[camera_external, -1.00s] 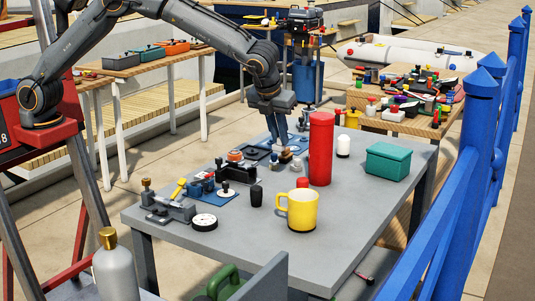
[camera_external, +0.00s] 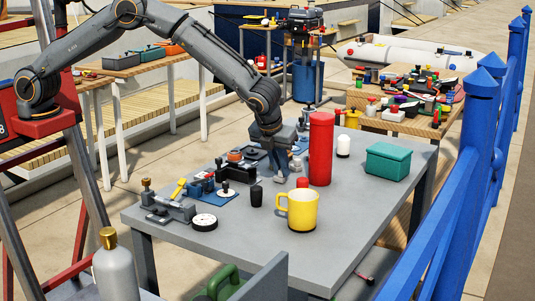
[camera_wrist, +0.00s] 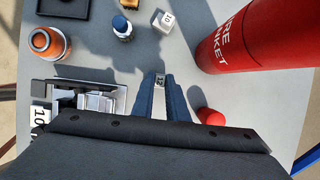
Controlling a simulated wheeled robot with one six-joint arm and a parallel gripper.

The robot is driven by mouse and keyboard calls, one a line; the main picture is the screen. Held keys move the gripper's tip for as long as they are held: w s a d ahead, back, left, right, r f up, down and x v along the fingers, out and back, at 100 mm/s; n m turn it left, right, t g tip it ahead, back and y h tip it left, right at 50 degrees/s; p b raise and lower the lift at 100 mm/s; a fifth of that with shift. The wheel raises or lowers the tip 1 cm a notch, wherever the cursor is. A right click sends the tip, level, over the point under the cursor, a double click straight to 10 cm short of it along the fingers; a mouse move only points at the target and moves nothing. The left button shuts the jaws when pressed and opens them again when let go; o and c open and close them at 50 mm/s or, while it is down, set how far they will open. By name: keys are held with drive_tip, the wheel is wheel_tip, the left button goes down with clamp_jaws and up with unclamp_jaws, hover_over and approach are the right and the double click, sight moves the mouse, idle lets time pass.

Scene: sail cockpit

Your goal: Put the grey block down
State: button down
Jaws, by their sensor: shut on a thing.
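My gripper (camera_wrist: 160,92) is shut on a small grey block (camera_wrist: 160,79) with a dark number on its top, held between the blue-grey fingertips in the wrist view. In the external view my gripper (camera_external: 279,172) is low over the grey table (camera_external: 350,205), left of the tall red cylinder (camera_external: 321,150). The held block is mostly hidden there by the fingers. I cannot tell whether it touches the table.
The red cylinder (camera_wrist: 237,36) and a small red-topped item (camera_wrist: 211,117) are right of my fingers. A pale numbered block (camera_wrist: 163,20) lies beyond. A metal device (camera_wrist: 95,98) is left. A yellow mug (camera_external: 302,210) stands near the front.

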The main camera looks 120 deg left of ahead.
drive_tip(key=shift+f, duration=0.15)
drive_tip(key=c, duration=1.7)
unclamp_jaws()
drive_tip(key=shift+c, duration=0.2)
drive_tip(key=b+v, duration=0.3)
drive_tip(key=v, duration=0.9)
